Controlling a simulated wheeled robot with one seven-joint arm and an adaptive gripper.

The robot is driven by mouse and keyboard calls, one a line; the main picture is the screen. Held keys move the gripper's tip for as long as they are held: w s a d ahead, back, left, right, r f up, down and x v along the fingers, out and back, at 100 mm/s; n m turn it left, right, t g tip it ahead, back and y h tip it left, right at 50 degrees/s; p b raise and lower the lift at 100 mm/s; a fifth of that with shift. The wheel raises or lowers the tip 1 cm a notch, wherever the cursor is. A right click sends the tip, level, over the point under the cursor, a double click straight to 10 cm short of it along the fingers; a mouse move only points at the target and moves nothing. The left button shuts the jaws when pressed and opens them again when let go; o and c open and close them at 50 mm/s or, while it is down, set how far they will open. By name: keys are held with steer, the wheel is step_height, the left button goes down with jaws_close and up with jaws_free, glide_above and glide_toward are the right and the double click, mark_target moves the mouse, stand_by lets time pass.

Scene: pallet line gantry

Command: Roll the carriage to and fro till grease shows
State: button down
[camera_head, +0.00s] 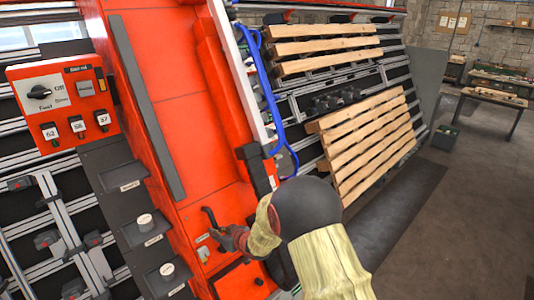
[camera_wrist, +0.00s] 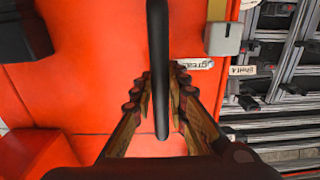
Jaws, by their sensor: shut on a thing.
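A tall red column (camera_head: 165,110) with a grey strip leans across the head view; I cannot tell whether it is the carriage itself. My gripper (camera_head: 226,238) is at its lower part, shut on a black handle (camera_head: 209,216). In the wrist view the black handle (camera_wrist: 158,70) runs between the fingers of my gripper (camera_wrist: 160,105). A white label (camera_wrist: 197,63) reading in part "grea" sits on the red face behind the fingers. A pale grey block (camera_wrist: 222,38) is beside it. No grease is visible.
A red control box (camera_head: 62,100) with a knob stands at left. Grey panels with white-capped parts (camera_head: 145,221) lie beside the column. Blue hoses (camera_head: 262,85) and wooden slatted pallets (camera_head: 365,140) are at right.

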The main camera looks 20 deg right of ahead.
mark_target(219, 224)
steer(key=shift+w+d+r, duration=0.2)
steer(key=shift+d, duration=0.25)
steer(key=shift+w+d, duration=0.35)
steer(key=shift+d, duration=0.55)
steer(key=shift+w+d+r+p, duration=0.1)
steer(key=shift+w+d+p, duration=0.05)
steer(key=shift+d+p, duration=0.2)
stand_by(0.7)
steer(key=shift+s+a, duration=0.2)
steer(key=shift+a, duration=0.35)
stand_by(0.9)
steer(key=c, duration=2)
jaws_free()
steer(key=o, duration=0.6)
steer(key=shift+s+d+f, duration=0.1)
steer(key=shift+f, duration=0.1)
steer(key=shift+o, duration=0.7)
